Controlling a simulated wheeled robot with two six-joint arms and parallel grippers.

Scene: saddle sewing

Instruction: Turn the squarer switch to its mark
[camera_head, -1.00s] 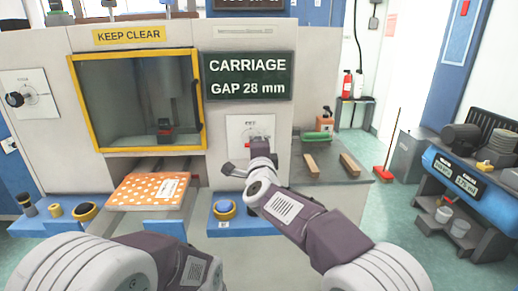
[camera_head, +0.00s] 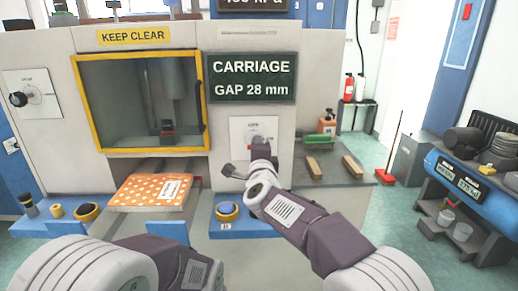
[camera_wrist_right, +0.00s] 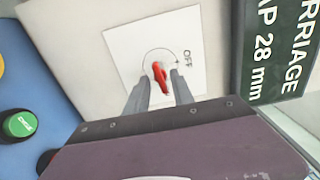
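A white switch plate (camera_head: 241,126) is on the machine front below the carriage sign; its small label is unreadable in the head view. The right wrist view shows this plate (camera_wrist_right: 118,50) with a red switch handle (camera_wrist_right: 160,76), a drawn circle arc and the word OFF. My right gripper (camera_wrist_right: 159,92) is open, with one grey finger on each side of the handle's lower part. Gaps seem to show beside the handle; contact is unclear. In the head view my right wrist (camera_head: 260,152) covers the plate's lower part. My left gripper is out of sight; only its arm shows at lower left.
Another white plate with a black knob (camera_head: 18,99) is at the far left. A yellow-framed window (camera_head: 75,110) and an orange dotted board (camera_head: 140,192) lie between. A blue button (camera_head: 227,208) is below my right wrist. A green button (camera_wrist_right: 19,124) shows in the wrist view.

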